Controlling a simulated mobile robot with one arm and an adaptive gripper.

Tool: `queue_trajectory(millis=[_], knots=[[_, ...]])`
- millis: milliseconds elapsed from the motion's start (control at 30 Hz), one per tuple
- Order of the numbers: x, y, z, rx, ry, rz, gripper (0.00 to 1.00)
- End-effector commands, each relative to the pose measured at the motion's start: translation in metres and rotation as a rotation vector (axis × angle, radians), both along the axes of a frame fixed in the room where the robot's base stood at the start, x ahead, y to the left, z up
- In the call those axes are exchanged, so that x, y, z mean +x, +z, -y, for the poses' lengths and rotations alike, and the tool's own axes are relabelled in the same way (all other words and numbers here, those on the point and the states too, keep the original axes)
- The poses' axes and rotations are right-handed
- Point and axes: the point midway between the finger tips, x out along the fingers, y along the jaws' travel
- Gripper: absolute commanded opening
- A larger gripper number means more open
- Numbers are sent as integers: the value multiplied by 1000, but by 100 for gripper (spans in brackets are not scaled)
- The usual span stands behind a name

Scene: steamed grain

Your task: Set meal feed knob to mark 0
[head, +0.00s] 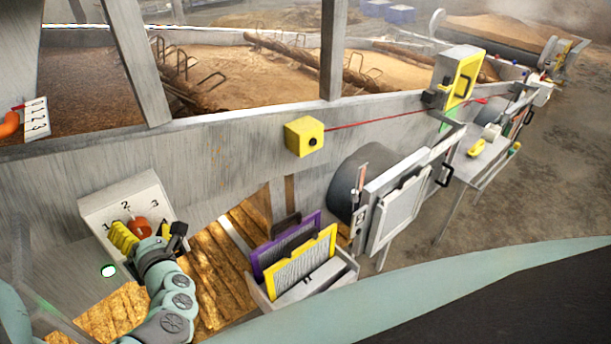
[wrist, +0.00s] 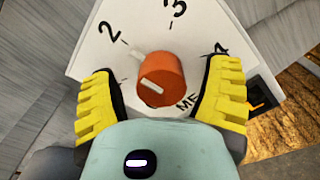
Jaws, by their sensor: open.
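The orange knob (head: 140,228) sits on a white slanted dial panel (head: 98,212) at lower left. In the wrist view, the knob (wrist: 162,76) is between my yellow fingers, with a visible gap on each side. A pale tab beside it points up-left toward mark 2, and a white bar shows on its face. Marks 2, 3 and 4 and the letters "ME" show on the panel (wrist: 200,25); the rest of the lettering and mark 0 are hidden. My gripper (wrist: 161,100) is open around the knob; it also shows in the head view (head: 149,240).
Another orange handle (head: 10,123) with a numbered plate (head: 37,119) is at the left edge. A bin of purple and yellow framed screens (head: 300,258) stands right of my arm. A yellow box (head: 304,137) is on the trough wall.

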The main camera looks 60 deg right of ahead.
Motion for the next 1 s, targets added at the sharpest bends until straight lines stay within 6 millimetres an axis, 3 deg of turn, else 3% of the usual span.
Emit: queue_trajectory(millis=[300, 1000], knots=[[0, 0, 2, 0, -5, 0, 80], [0, -1, 1, 1, -4, -1, 9]])
